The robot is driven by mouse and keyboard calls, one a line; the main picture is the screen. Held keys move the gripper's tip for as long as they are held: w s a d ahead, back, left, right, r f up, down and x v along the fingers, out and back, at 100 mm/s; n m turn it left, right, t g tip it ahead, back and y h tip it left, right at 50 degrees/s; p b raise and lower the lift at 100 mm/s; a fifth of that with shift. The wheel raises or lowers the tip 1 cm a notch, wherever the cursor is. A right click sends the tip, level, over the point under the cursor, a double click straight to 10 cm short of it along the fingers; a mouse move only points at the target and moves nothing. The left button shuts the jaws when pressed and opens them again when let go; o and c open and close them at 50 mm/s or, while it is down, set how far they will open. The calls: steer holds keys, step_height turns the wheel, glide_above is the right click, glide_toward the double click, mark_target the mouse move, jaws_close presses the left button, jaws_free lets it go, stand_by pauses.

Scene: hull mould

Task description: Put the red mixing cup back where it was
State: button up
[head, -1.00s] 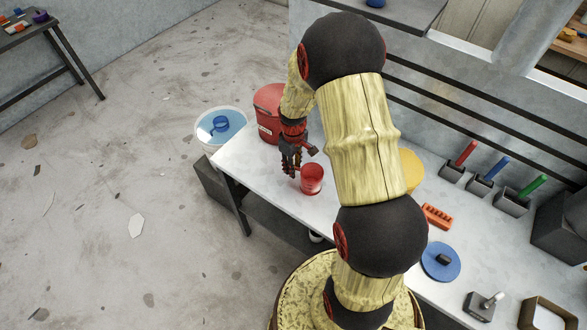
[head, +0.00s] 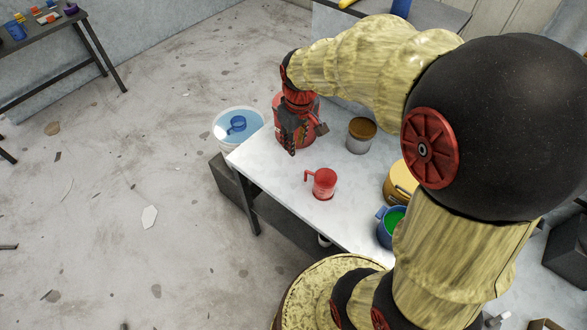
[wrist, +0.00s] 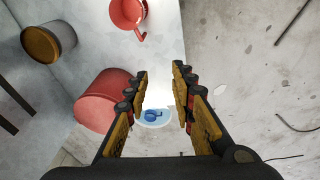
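The red mixing cup (head: 324,183) stands upright on the white table (head: 290,192), near its front edge, with its handle to the left. A red patch shows at its foot; I cannot tell if this is a mark on the table. The cup also shows, partly cut off, at the top of the wrist view (wrist: 128,14). My gripper (head: 291,148) is apart from the cup, above and behind it, in front of the red bucket (wrist: 103,98). In the wrist view my gripper (wrist: 159,72) has its fingers spread with nothing between them.
A white tub of blue liquid (head: 238,127) with a blue cup (head: 237,124) in it stands past the table's left end. A brown-topped pot (head: 360,136), a yellow container (head: 400,184) and a blue mug with green contents (head: 391,227) stand on the table to the right.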

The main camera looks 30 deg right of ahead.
steer(key=s+a+r+m+t, duration=0.1)
steer(key=s+a+r, duration=0.4)
steer(key=s, duration=0.3)
steer(key=s+a+r+m+t, duration=0.1)
steer(key=s+a+r+t, duration=0.1)
steer(key=s+a+r, duration=0.3)
steer(key=s+r, duration=0.2)
steer(key=s, duration=0.1)
steer(key=shift+a+r+t+y, duration=0.25)
steer(key=shift+r+t+y, duration=0.05)
step_height(320, 180, down, 5)
steer(key=b, duration=0.4)
steer(key=shift+r+b, duration=0.2)
steer(key=shift+b, duration=0.1)
